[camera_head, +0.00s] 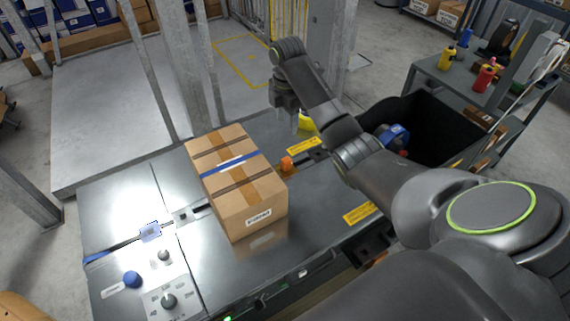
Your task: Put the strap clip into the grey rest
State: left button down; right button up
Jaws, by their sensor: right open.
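A pale blue clip (150,231), which looks like the strap clip, lies on the metal bench top at the left. A dark blue strap (104,252) runs from it to the bench's left edge. A small grey fitting (186,214) with a dark slot sits just right of the clip; I cannot tell for sure if it is the grey rest. My right gripper (297,121) is open and points down over the far side of the bench, beyond the carton and far from the clip. My left gripper is not in view.
A taped carton (262,212) with a blue band stands mid-bench, between my right gripper and the clip. Near the clip are a blue knob (132,279) and a control plate (169,300). A black bin (441,128) is at the right. Grey posts rise behind.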

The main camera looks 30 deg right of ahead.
jog(key=f+b, duration=0.1)
jog(key=b, duration=0.7)
send_over(286, 159)
notch_tip(286, 159, down, 7)
jog(key=shift+r, duration=0.1)
notch_tip(286, 159, down, 4)
jog(key=shift+r+b, duration=0.15)
jog(key=shift+b, duration=0.25)
jog(key=shift+f, duration=0.4)
notch_tip(286, 159, down, 5)
jog(key=shift+f, duration=0.1)
